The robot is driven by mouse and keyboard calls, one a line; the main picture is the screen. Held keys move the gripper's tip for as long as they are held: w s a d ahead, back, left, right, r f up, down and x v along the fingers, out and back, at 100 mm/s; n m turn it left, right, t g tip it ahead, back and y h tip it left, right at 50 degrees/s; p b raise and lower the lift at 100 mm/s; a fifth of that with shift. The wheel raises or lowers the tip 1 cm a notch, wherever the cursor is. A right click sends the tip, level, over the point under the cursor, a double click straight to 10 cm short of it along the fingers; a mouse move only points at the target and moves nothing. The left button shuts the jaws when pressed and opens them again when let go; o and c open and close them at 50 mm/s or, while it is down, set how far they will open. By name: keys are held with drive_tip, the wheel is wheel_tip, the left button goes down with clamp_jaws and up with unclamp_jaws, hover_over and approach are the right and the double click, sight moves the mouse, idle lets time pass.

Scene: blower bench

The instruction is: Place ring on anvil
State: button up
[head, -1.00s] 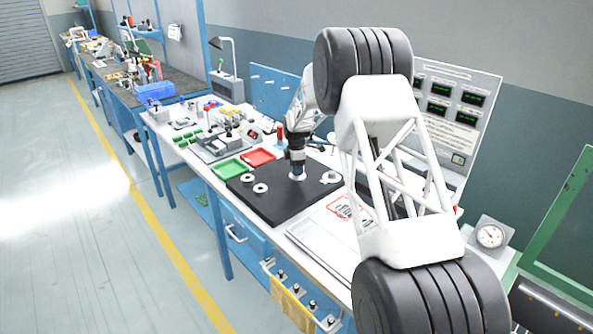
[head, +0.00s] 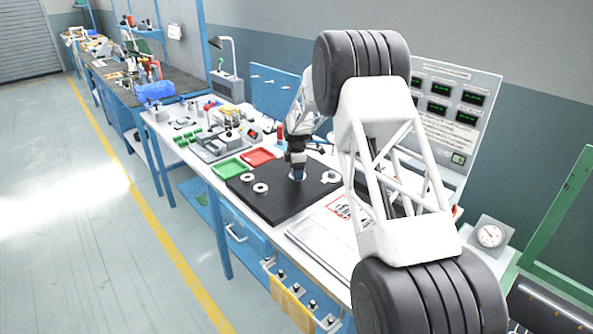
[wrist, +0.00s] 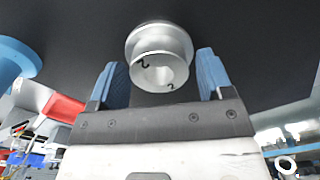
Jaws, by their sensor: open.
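A silvery stepped round piece (wrist: 160,60), apparently the anvil, shows ahead of my gripper in the wrist view. It has a wide round part and a narrower cylinder with small dark marks. I cannot tell whether the wide part is a separate ring. My gripper (wrist: 163,80) is open, its two blue fingers apart on either side of the piece with gaps visible. In the head view my gripper (head: 296,168) is low over the black mat (head: 275,205), largely hiding the pale piece under it. Two white rings (head: 247,177) (head: 260,188) lie flat to its left.
Another pale round part (head: 331,177) lies on the mat to the right. A green tray (head: 231,168) and a red tray (head: 259,157) stand behind the mat's left side. A white board with papers (head: 322,236) lies in front on the right.

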drive_tip(key=shift+r, duration=0.15)
wheel_tip(320, 180, up, 12)
idle(0.7)
drive_tip(key=shift+r, duration=0.1)
idle(0.7)
drive_tip(key=s+d+r+m, duration=0.4)
drive_tip(key=s+d+r, duration=0.25)
drive_tip(key=s, duration=0.45)
drive_tip(key=s+d+r+m+t, duration=0.1)
drive_tip(key=s+d+r+m, duration=0.2)
drive_tip(key=s+d+r, duration=0.5)
drive_tip(key=s+d+r+m, duration=0.2)
drive_tip(key=s+r+m, duration=0.3)
drive_tip(key=s, duration=0.8)
drive_tip(key=s+d+f+m, duration=0.1)
drive_tip(key=s+d+m, duration=0.1)
drive_tip(key=s, duration=1)
drive_tip(key=s+d+f+m+t, duration=0.1)
drive_tip(key=s+d+f+m, duration=0.1)
drive_tip(key=s, duration=1)
drive_tip(key=s+d+f+m, duration=0.1)
drive_tip(key=s+d+m, duration=0.3)
drive_tip(key=s, duration=0.8)
drive_tip(key=shift+s+d+f+m+t, duration=0.15)
drive_tip(key=shift+s+f+m+t, duration=0.2)
drive_tip(key=shift+m, duration=0.25)
